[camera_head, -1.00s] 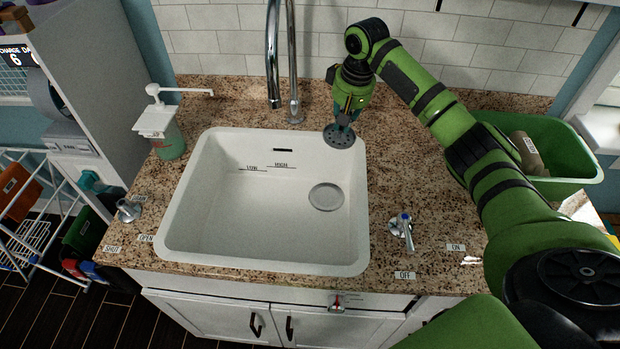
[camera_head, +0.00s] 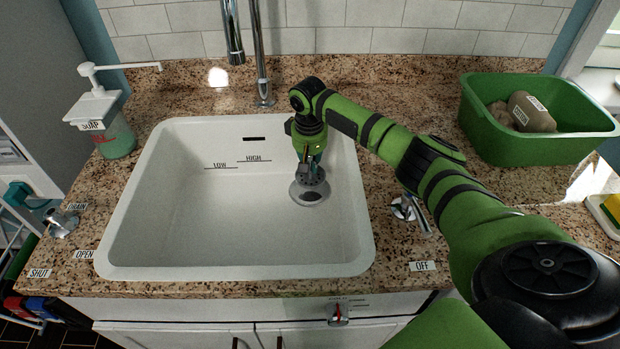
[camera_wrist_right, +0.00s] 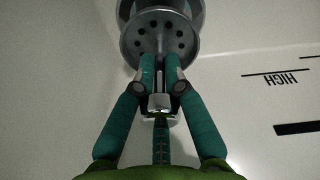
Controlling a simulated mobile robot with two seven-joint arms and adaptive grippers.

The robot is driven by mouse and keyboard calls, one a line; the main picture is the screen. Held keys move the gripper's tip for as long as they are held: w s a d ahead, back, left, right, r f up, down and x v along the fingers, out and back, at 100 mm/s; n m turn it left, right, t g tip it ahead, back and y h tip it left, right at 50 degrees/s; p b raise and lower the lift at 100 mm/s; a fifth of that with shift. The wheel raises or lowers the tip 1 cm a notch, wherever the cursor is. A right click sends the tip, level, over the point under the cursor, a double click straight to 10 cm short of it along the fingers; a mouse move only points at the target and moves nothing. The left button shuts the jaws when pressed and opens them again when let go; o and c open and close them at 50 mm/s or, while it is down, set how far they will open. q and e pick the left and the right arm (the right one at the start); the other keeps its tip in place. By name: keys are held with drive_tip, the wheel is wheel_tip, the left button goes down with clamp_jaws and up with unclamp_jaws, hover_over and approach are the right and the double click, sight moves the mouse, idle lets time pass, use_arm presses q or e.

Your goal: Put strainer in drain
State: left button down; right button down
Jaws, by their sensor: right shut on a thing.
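The strainer (camera_head: 313,187) is a grey disc with small holes. My right gripper (camera_head: 309,172) is shut on it and holds it down inside the white sink (camera_head: 180,235). The drain (camera_head: 305,200) is a round metal ring in the sink floor, and the strainer partly covers it in the head view. In the right wrist view the strainer (camera_wrist_right: 160,43) shows beyond the fingertips of my right gripper (camera_wrist_right: 160,75), with the drain ring partly behind it. I cannot tell whether the strainer touches the drain. My left gripper is not in view.
A chrome faucet (camera_head: 262,60) rises behind the sink. A soap dispenser (camera_head: 105,120) stands at the left and a drain knob (camera_head: 62,222) below it. A tap handle (camera_head: 408,207) and a green tub (camera_head: 540,140) with brown lumps are at the right. The sink's left half is clear.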

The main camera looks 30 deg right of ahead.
sight(310, 174)
drive_tip(key=shift+f, duration=2.35)
drive_tip(key=shift+f, duration=0.15)
drive_tip(key=c, duration=1.3)
unclamp_jaws()
drive_tip(key=r, duration=1.2)
drive_tip(key=shift+s+a+r, duration=0.15)
drive_tip(key=shift+s+a, duration=0.25)
